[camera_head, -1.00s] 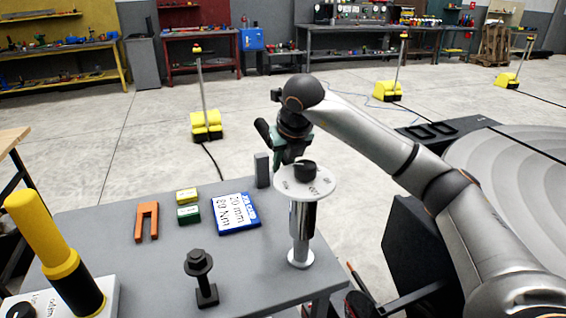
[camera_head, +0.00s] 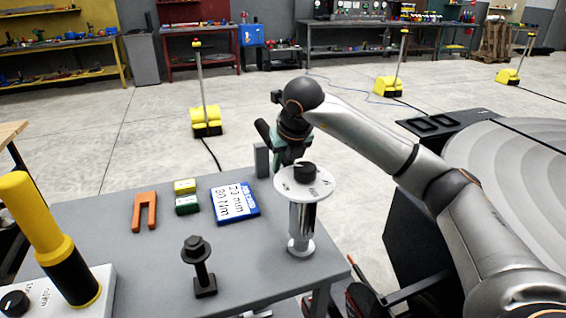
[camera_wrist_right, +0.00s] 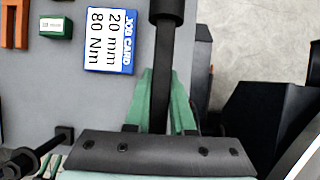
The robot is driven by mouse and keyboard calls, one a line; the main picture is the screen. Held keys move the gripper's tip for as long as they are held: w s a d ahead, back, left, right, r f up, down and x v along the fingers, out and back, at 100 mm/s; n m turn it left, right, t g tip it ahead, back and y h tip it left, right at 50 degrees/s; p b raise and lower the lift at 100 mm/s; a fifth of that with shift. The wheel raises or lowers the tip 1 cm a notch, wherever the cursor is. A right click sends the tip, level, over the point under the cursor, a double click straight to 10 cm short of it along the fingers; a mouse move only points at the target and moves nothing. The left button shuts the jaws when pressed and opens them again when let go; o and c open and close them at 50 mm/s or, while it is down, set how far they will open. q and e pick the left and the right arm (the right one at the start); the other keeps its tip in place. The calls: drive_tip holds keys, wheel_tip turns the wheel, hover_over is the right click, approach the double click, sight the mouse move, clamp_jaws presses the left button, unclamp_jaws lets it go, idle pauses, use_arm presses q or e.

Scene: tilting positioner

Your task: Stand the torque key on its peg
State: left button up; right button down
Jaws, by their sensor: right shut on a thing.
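My right gripper (camera_head: 292,140) has green fingers and is above the far right part of the table. In the right wrist view its fingers (camera_wrist_right: 166,105) are shut on a dark rod with a thick end, which looks like the torque key (camera_wrist_right: 162,60). The fingers and wrist hide part of it. In the head view a dark end (camera_head: 263,130) sticks out left of the gripper. A black upright post with a wide collar (camera_head: 198,262) stands on the table's front; I cannot tell whether it is the peg. My left gripper is not in view.
A white dial disc (camera_head: 317,188) on a silver column stands near the table's right edge, just in front of the gripper. A grey block (camera_head: 261,160), a job card (camera_head: 235,201), small boxes (camera_head: 187,205), an orange fork (camera_head: 145,211) and a yellow handle (camera_head: 35,215) are also there.

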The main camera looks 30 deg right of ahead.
drive_tip(key=shift+f+b, duration=0.35)
drive_tip(key=shift+f, duration=0.3)
idle(0.4)
drive_tip(key=shift+f+b, duration=1.15)
drive_tip(key=shift+f, duration=0.25)
drive_tip(key=c, duration=0.8)
unclamp_jaws()
drive_tip(key=shift+c, duration=0.2)
drive_tip(key=shift+o, duration=1.3)
drive_tip(key=shift+s+f, duration=0.1)
drive_tip(key=shift+f, duration=0.2)
drive_tip(key=o, duration=0.4)
drive_tip(key=shift+r, duration=0.1)
drive_tip(key=shift+r, duration=0.1)
